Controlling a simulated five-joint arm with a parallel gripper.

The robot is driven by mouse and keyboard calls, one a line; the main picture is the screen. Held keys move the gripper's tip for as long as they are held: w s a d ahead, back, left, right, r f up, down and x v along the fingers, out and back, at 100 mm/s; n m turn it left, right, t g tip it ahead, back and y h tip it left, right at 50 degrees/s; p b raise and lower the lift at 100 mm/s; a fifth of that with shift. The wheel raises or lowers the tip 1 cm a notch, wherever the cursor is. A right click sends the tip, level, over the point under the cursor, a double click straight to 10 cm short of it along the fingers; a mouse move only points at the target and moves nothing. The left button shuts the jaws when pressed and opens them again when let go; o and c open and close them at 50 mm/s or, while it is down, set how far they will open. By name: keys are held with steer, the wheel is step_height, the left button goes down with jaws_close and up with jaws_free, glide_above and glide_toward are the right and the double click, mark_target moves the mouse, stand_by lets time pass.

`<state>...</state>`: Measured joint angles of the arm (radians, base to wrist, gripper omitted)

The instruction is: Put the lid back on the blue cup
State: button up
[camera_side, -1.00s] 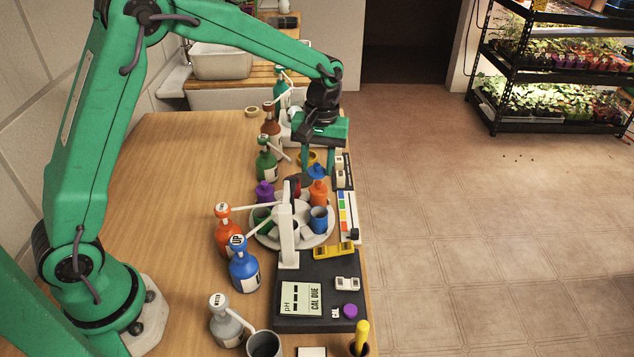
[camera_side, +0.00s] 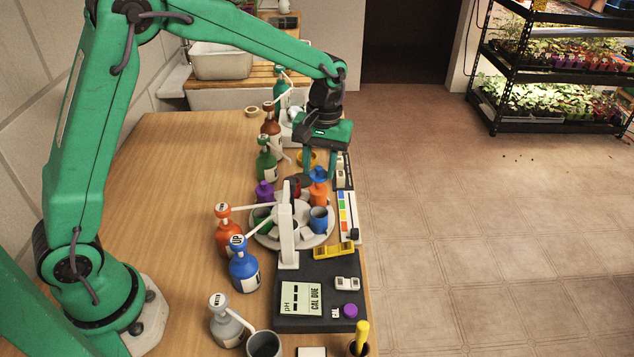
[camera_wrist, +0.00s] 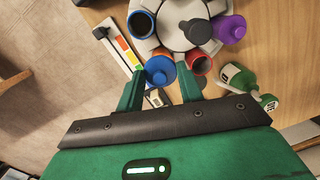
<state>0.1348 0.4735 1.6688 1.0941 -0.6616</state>
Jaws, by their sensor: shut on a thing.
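The blue lid (camera_side: 318,173) is between the fingers of my gripper (camera_side: 319,177), which is shut on it. In the side view the lid appears right over the orange cup (camera_side: 318,193); I cannot tell whether they touch. The wrist view also shows the lid (camera_wrist: 160,71) between my fingers (camera_wrist: 154,66), with an orange edge behind it. The blue cup (camera_side: 318,222) stands upright and uncovered in the round carousel (camera_side: 266,242), on the side nearer the side camera. It also shows open in the wrist view (camera_wrist: 141,24), beyond my fingertips.
A purple-capped cup (camera_side: 265,193) and a red cup (camera_side: 294,186) share the carousel. A white post (camera_side: 287,235) rises beside the blue cup. Pump bottles, including an orange one (camera_side: 228,235), line the left. A color chart (camera_side: 348,215) lies along the right table edge.

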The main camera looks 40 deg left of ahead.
mark_target(320, 174)
steer(key=s+d+m, duration=0.1)
steer(key=s+d+r+m, duration=0.1)
steer(key=m, duration=0.1)
steer(key=s+d+m, duration=0.1)
steer(key=s+d, duration=0.1)
steer(key=shift+r+m, duration=0.35)
steer(key=shift+m, duration=0.05)
steer(key=shift+f, duration=0.2)
steer(key=shift+f, duration=3)
steer(key=shift+f, duration=0.2)
stand_by(0.4)
steer(key=o, duration=1.5)
steer(key=shift+r, duration=0.2)
steer(key=shift+r, duration=3.3)
